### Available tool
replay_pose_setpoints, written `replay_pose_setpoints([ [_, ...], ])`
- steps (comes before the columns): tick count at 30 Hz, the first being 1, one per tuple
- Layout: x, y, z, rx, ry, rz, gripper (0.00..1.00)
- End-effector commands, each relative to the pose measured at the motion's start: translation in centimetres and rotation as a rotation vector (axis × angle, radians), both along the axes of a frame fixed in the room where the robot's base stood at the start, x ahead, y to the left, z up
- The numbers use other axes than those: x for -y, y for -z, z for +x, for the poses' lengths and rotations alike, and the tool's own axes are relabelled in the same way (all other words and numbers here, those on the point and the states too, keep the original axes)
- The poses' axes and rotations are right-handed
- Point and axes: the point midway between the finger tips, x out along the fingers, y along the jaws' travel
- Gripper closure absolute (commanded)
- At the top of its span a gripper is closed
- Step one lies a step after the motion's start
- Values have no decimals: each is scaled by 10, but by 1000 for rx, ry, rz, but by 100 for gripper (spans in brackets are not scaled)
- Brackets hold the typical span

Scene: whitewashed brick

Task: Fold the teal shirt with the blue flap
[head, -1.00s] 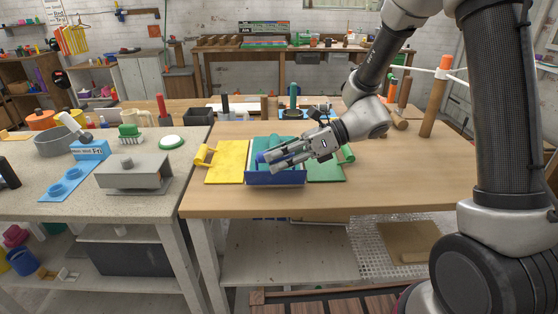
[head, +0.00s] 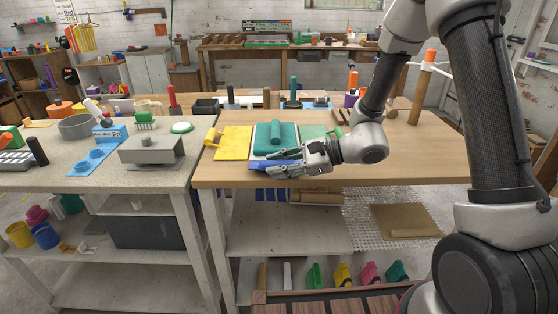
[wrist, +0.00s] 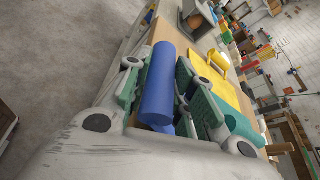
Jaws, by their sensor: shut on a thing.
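The teal shirt (head: 262,141) lies in a compact shape on the middle of the folding board, with a teal roll (head: 275,131) on top. The blue flap (head: 258,164) is low at the table's front edge, in front of the shirt and largely hidden by my fingers. My gripper (head: 268,164) is shut on the flap's blue handle. In the wrist view the handle is a thick blue cylinder (wrist: 159,85) between my fingers. Part of the teal shirt (wrist: 238,124) shows beyond them.
A yellow flap (head: 234,143) lies flat on the left and a green flap (head: 314,133) on the right. A grey stone-topped bench (head: 80,190) with a grey block (head: 150,150) stands left. The wooden table (head: 430,150) is clear at right.

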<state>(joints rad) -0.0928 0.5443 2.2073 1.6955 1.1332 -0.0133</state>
Motion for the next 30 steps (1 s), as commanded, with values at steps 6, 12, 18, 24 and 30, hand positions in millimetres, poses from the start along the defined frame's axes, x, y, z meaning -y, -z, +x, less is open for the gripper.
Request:
replay_pose_setpoints([
  [6, 1, 14, -8, -19, 0, -7, 100],
  [12, 1, 17, -9, -20, 0, -7, 100],
  [18, 1, 18, -9, -21, 0, -8, 100],
  [24, 1, 18, -9, -21, 0, -8, 100],
  [30, 0, 17, -8, -17, 0, -6, 54],
])
